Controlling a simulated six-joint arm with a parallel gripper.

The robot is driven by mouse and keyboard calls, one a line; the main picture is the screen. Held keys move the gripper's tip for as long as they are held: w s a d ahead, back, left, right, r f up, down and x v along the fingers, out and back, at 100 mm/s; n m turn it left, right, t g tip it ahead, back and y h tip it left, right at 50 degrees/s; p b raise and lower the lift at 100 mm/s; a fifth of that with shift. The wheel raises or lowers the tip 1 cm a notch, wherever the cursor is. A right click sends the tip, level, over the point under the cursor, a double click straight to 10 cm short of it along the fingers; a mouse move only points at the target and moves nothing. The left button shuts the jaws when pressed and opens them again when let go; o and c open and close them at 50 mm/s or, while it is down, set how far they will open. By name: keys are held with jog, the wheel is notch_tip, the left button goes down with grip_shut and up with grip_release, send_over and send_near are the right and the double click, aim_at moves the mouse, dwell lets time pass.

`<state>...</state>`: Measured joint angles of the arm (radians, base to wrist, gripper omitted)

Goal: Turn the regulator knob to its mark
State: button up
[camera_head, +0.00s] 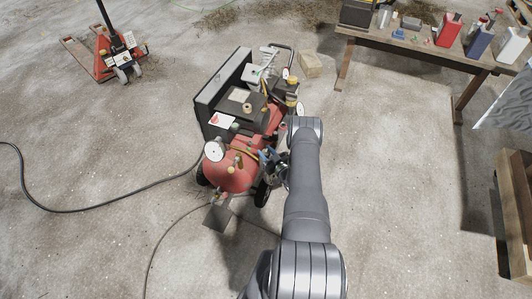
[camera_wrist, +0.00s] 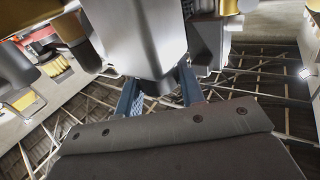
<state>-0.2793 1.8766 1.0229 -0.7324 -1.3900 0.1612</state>
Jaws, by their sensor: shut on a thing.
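The red compressor (camera_head: 232,178) stands upright on the concrete floor near the middle of the head view, with white dial gauges (camera_head: 214,151) and brass fittings on top. My gripper (camera_head: 270,160) is at the right side of its front end, partly hidden by my arm. In the wrist view its two blue fingers (camera_wrist: 158,92) close from either side on a small dark grey part (camera_wrist: 158,86) below a grey housing (camera_wrist: 142,35). This part appears to be the regulator knob. Its mark and its turn angle cannot be made out.
A black hose (camera_head: 100,205) runs over the floor to the compressor's left side. A workbench (camera_head: 430,50) with cans and bottles stands at the upper right. A red pallet jack (camera_head: 110,50) is at the upper left. Floor in front is mostly clear.

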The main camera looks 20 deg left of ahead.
jog(key=o, duration=1)
jog(key=v, duration=1.7)
jog(key=shift+s+d+f, duration=0.1)
jog(key=shift+d, duration=0.15)
jog(key=shift+a, duration=0.15)
jog(key=x, duration=1.7)
jog(key=shift+a, duration=0.1)
